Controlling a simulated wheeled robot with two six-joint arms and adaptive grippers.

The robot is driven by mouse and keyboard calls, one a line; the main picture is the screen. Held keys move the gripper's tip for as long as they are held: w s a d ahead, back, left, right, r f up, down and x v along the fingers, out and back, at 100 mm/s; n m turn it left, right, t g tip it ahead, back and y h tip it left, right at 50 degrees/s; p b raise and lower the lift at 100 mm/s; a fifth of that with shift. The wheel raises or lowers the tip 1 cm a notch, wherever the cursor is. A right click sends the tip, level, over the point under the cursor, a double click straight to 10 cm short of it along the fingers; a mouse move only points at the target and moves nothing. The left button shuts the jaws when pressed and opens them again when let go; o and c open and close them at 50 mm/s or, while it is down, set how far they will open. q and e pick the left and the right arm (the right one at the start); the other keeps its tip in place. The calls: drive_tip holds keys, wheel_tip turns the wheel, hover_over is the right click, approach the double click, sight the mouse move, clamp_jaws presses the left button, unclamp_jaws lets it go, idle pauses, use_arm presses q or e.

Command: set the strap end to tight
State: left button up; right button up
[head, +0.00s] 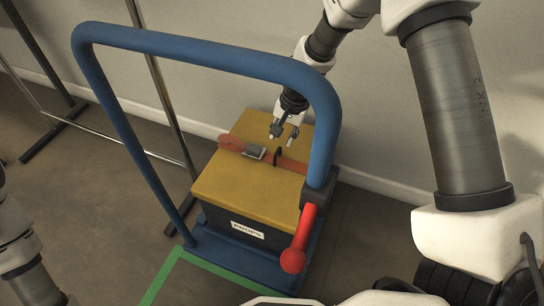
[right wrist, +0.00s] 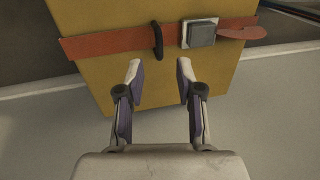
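An orange strap (head: 293,164) runs across the top of a yellow-lidded box (head: 240,192). A grey square buckle (head: 254,152) sits on it, and it also shows in the right wrist view (right wrist: 201,33). The loose strap end (head: 231,143) sticks out past the buckle, on the left in the head view and on the right in the right wrist view (right wrist: 243,31). A dark loop (right wrist: 157,40) stands around or on the strap beside the buckle. My right gripper (head: 284,133) is open and empty near the loop, its fingers (right wrist: 160,80) apart from the strap. My left gripper is out of view.
The box stands on a blue trolley whose tall handle (head: 200,56) arches in front of it. A red lever with a ball knob (head: 293,260) is at the handle's right foot. A metal rack (head: 172,110) stands behind left. Green tape (head: 165,275) marks the floor; the wall is close behind.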

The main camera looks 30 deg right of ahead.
sight(277, 152)
drive_tip(key=f+b, duration=0.1)
drive_tip(key=f, duration=0.1)
drive_tip(key=f+b, duration=0.1)
drive_tip(key=f, duration=0.1)
drive_tip(key=f+b, duration=0.1)
drive_tip(key=f, duration=0.1)
drive_tip(key=shift+w+a+f, duration=0.15)
drive_tip(key=shift+w+a, duration=0.25)
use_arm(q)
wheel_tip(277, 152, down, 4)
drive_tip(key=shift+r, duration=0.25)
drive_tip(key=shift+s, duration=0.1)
